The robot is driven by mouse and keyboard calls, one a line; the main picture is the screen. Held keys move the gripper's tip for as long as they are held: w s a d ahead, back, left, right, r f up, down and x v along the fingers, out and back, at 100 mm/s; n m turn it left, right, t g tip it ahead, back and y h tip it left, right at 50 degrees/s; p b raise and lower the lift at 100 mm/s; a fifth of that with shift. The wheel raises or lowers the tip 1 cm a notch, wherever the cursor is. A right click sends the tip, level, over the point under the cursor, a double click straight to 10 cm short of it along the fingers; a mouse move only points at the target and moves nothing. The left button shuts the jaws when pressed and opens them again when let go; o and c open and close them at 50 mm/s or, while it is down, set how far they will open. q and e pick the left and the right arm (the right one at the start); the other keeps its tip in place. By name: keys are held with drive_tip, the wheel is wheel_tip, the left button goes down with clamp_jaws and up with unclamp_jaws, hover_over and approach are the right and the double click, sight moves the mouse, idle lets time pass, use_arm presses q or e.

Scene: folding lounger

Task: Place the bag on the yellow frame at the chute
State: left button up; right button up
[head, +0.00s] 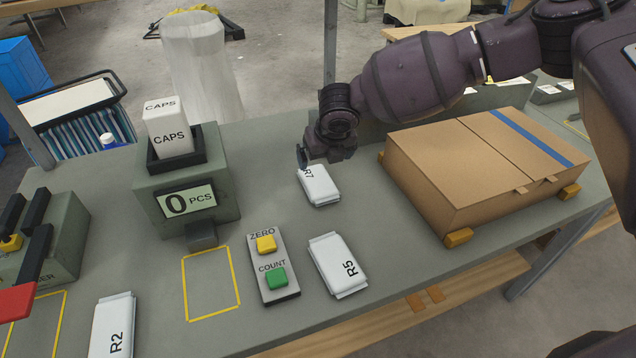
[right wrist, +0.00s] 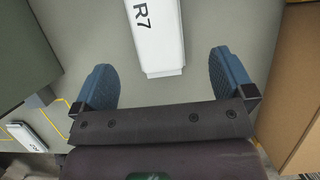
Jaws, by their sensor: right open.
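The yellow frame (head: 211,283) is a rectangle outlined on the grey table, empty inside, just in front of the counting machine's small dark chute (head: 202,236). A white bag marked R7 (head: 319,187) lies flat behind the R5 bag (head: 338,264). A bag marked R2 (head: 113,325) lies at the lower left. My right gripper (head: 322,160) is open and empty at the far end of the R7 bag. In the right wrist view, the R7 bag (right wrist: 158,35) shows between the open blue fingers (right wrist: 165,82), touching neither. My left gripper is out of view.
The counting machine (head: 188,180) reads 0 PCS and holds a CAPS box (head: 170,128). A ZERO/COUNT button panel (head: 270,268) stands between the frame and the R5 bag. A cardboard box (head: 480,165) takes up the table's right. A lever machine (head: 48,240) stands at left.

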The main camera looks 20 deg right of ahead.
sight(315, 174)
drive_tip(key=b+x, duration=0.1)
drive_tip(key=x, duration=0.3)
drive_tip(key=shift+a+f, duration=0.1)
drive_tip(key=shift+f, duration=0.1)
drive_tip(key=shift+w+f, duration=0.2)
drive_tip(key=shift+f, duration=0.05)
drive_tip(key=x, duration=0.1)
drive_tip(key=b+x, duration=0.1)
drive_tip(key=x, duration=0.2)
drive_tip(key=shift+w+a+b, duration=0.2)
drive_tip(key=shift+a+b, duration=0.1)
drive_tip(key=shift+a, duration=0.05)
drive_tip(key=shift+w+f, duration=0.2)
drive_tip(key=shift+f, duration=0.1)
drive_tip(key=shift+r, duration=0.15)
